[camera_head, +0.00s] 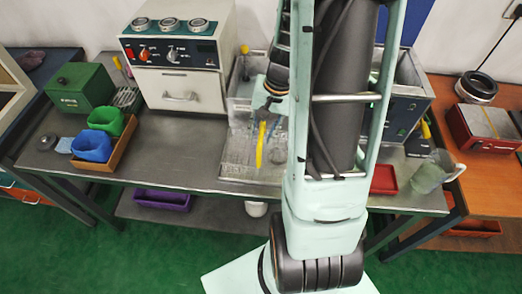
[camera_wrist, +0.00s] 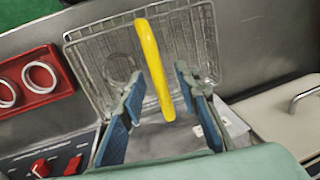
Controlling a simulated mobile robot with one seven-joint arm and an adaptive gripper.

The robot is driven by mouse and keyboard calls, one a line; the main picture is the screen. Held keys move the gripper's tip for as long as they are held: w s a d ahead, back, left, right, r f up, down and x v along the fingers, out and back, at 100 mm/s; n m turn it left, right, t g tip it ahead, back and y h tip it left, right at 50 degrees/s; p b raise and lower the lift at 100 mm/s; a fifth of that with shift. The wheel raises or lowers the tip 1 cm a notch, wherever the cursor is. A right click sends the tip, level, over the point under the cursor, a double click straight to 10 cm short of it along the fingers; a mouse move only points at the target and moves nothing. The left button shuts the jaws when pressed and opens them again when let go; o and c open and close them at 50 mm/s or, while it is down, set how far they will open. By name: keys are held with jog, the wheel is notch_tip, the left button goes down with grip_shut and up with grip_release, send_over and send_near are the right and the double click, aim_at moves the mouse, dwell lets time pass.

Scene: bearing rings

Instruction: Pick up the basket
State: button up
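A wire-mesh basket (camera_wrist: 105,62) with a yellow handle (camera_wrist: 153,66) fills the upper middle of the wrist view. In the head view the yellow handle (camera_head: 260,144) shows just below my gripper (camera_head: 268,98), over the metal bench, with mesh (camera_head: 238,153) around it. In the wrist view my gripper (camera_wrist: 159,82) is open, its blue-padded fingers apart on either side of the handle. The handle's near end shows between the fingers, with gaps on both sides. I cannot tell how far the fingertips are above it. My arm hides part of the bench in the head view.
A white machine with knobs (camera_head: 178,53) stands left of the basket. Blue (camera_head: 91,146) and green (camera_head: 105,120) containers sit in a brown tray farther left. A red tray (camera_head: 384,180) and clear jug (camera_head: 431,172) are right of my arm. The bench (camera_head: 185,165) is bare before the machine.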

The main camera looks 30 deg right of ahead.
jog(key=shift+a+f, duration=0.1)
jog(key=shift+f, duration=0.35)
grip_shut()
jog(key=shift+w, duration=0.1)
